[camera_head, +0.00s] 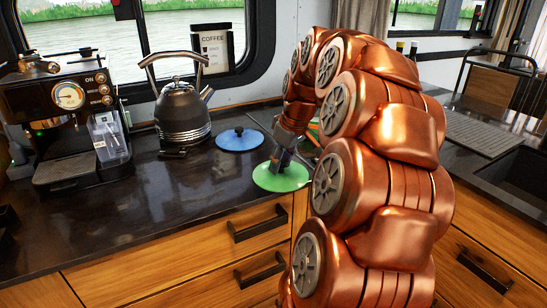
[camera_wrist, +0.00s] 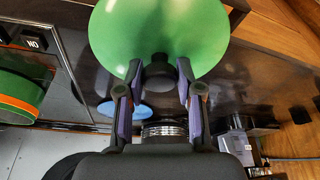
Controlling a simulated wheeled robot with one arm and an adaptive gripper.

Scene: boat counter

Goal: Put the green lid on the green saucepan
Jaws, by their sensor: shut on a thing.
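The green lid (camera_head: 281,179) is a flat round disc near the counter's front edge in the head view. My gripper (camera_head: 279,160) points down at its middle and is shut on its dark knob. In the wrist view the green lid (camera_wrist: 160,28) fills the top, with its knob (camera_wrist: 157,73) between the fingers of my gripper (camera_wrist: 158,76). I cannot tell whether the lid touches the counter. The green saucepan (camera_wrist: 18,98), with an orange band, shows partly at the left edge of the wrist view. In the head view my arm mostly hides that area.
A blue lid (camera_head: 239,139) lies on the dark counter (camera_head: 190,205) behind the green lid. A dark kettle (camera_head: 182,112) and a coffee machine (camera_head: 72,105) stand to the left. A sink (camera_head: 505,170) is at the right.

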